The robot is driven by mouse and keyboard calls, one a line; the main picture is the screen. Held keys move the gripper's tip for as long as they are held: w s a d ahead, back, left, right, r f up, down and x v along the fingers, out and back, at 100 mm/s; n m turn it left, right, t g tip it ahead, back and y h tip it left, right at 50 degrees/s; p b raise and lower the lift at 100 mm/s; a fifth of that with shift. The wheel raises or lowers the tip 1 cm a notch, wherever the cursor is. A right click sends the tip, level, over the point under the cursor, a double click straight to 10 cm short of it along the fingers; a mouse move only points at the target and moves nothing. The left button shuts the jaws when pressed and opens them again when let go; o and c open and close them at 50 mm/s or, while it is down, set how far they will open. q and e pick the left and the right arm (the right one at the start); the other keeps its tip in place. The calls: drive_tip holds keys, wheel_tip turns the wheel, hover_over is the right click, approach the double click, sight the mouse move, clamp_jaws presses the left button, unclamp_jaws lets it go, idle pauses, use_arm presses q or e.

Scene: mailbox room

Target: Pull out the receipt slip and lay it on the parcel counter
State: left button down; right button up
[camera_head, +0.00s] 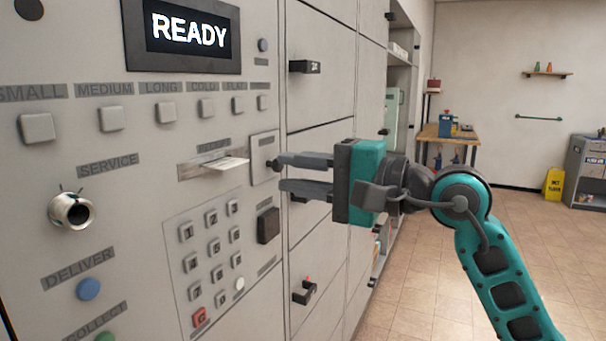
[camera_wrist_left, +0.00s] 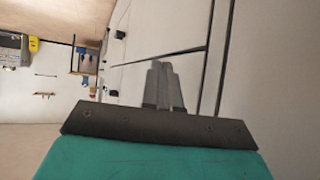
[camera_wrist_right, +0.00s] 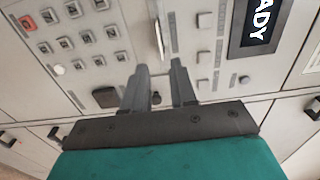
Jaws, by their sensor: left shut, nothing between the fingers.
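The white receipt slip (camera_head: 228,163) sticks out of a slot in the grey machine panel, under a small label. It also shows edge-on in the right wrist view (camera_wrist_right: 158,38), beyond the fingertips. My right gripper (camera_head: 278,174) is open and empty, to the right of the slip and apart from it, with its fingers pointing at the panel. My left gripper (camera_wrist_left: 160,66) is shut and empty in its own wrist view; the head view does not show it. A wooden-topped table (camera_head: 436,134) stands far back; I cannot tell whether it is the parcel counter.
Tiled floor (camera_head: 420,290) lies open; a yellow sign (camera_head: 553,184) stands far right.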

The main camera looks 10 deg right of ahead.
sight(233, 163)
drive_tip(key=shift+p+x, duration=0.95)
drive_tip(key=shift+x, duration=4.6)
clamp_jaws()
drive_tip(key=shift+s, duration=0.1)
